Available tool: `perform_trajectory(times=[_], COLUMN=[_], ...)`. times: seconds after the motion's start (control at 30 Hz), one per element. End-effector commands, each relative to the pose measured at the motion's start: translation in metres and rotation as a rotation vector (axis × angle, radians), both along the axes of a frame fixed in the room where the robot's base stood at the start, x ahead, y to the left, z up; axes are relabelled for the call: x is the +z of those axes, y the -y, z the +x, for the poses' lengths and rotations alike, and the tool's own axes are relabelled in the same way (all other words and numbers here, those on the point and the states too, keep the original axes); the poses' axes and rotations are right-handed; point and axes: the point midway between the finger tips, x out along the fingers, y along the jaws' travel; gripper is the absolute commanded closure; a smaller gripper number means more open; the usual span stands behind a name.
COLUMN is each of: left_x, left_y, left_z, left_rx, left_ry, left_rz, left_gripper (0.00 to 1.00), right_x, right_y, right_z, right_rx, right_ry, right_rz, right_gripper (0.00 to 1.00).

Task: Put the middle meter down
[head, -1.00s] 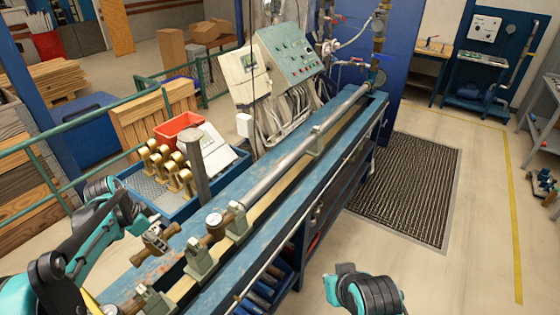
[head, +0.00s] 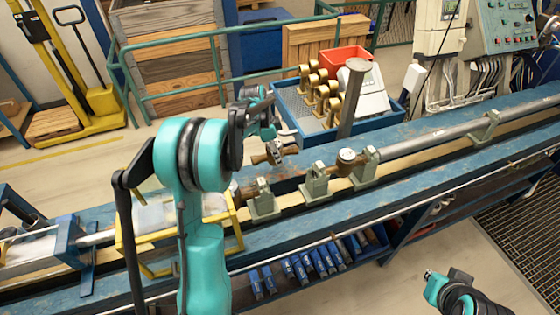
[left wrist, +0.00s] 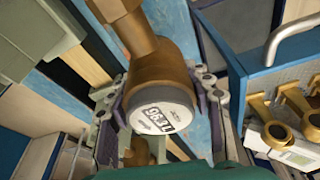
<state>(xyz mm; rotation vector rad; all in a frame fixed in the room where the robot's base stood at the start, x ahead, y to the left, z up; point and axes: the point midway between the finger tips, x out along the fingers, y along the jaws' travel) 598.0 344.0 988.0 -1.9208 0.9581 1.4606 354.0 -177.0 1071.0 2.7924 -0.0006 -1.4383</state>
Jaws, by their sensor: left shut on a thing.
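My left gripper (head: 265,143) is shut on a brass meter (head: 276,152) and holds it over the bench, close to the row of grey-green clamps. A second meter (head: 346,158) with a round face sits in line on the bench, between two clamps (head: 316,182). Brass fittings (head: 243,188) show partly behind my left arm. My right gripper (head: 436,284) is low at the right, away from the bench; its jaws are unclear.
A blue tray (head: 300,122) behind the bench holds several brass meters (head: 320,92), a red bin (head: 345,60) and a white device. A grey post (head: 352,98) stands close to the right of the held meter. The bench (head: 415,143) carries a long pipe (head: 432,138).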

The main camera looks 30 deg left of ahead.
Motion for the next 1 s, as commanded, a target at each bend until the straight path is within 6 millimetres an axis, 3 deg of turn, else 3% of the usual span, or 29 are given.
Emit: perform_trajectory(times=[0.37,0.77,0.8,0.87,1.0], left_x=[-0.039,-0.044,-0.043,-0.043,-0.043], left_y=[0.0,0.0,0.0,0.0,0.0], left_z=[0.0,0.0,0.0,0.0,0.0], left_rx=[0.0,0.0,0.0,0.0,0.0], left_ry=[0.001,0.001,0.0,0.0,0.0], left_rz=[-0.001,-0.001,0.0,0.0,0.0], left_gripper=[1.0,1.0,0.39,0.29,0.29], right_x=[-0.012,-0.015,-0.014,-0.013,-0.013], right_y=[0.0,0.0,0.0,0.0,0.0], right_z=[0.0,0.0,0.0,0.0,0.0], right_rx=[0.0,0.0,0.0,0.0,0.0], right_ry=[0.0,0.0,0.0,0.0,0.0], right_rz=[0.0,0.0,0.0,0.0,0.0], right_gripper=[1.0,1.0,1.0,1.0,1.0])
